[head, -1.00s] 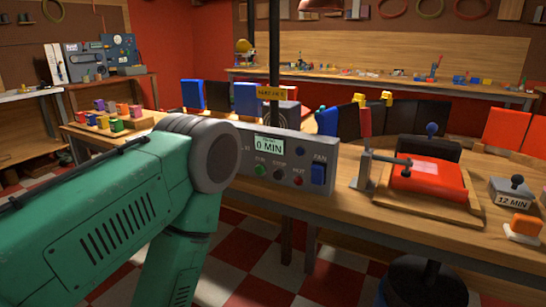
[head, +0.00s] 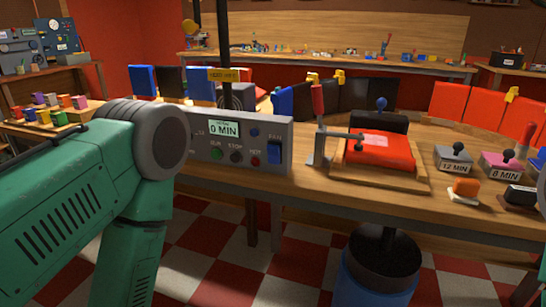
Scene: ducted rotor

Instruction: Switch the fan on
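The grey control box (head: 238,147) stands at the front of the wooden bench in the head view. Its display (head: 225,129) reads 0 MIN. A blue rocker switch (head: 274,153) under a FAN label is at the box's right end. Green, dark and red buttons sit in a row to its left, with RUN, STOP and HOT labels. I cannot tell which way the switch is set. My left arm comes in from the left and its elbow is left of the box; its gripper is out of view.
A clamp stand (head: 320,135) and a red pad on a wooden board (head: 374,172) are right of the box. Stamps marked 12 MIN (head: 453,160) and 8 MIN (head: 501,165) stand farther right. A dark post rises behind the box. A blue bin (head: 375,275) stands below the bench.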

